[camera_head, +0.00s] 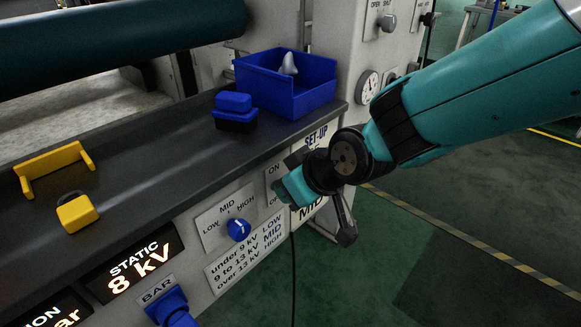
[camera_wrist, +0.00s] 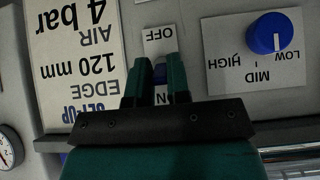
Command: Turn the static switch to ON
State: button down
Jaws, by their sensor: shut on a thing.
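The static switch sits on a pale ON/OFF plate (camera_head: 274,172) on the machine's front panel. My gripper (camera_wrist: 159,75) is shut on the lever. In the head view my gripper (camera_head: 286,190) reaches the plate from the right and hides the lever and part of the OFF label. I cannot tell which way the lever is tipped.
A blue LOW/MID/HIGH knob (camera_head: 239,229) is left of the switch, above a voltage label (camera_head: 247,257). A lit display (camera_head: 132,265) reads STATIC 8 kV. On the ledge are a blue bin (camera_head: 310,100), a blue block (camera_head: 235,110) and yellow parts (camera_head: 77,214). A set-up card (camera_wrist: 75,80) is beside the switch.

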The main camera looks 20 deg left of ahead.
jog(key=shift+w+r+h+p, duration=0.15)
jog(key=shift+h+p, duration=0.15)
jog(key=shift+p, duration=0.05)
jog(key=c, duration=1.1)
grip_release()
jog(key=p+v, duration=0.2)
jog(key=v, duration=1.5)
jog(key=shift+d+r, duration=0.1)
jog(key=shift+r, duration=0.1)
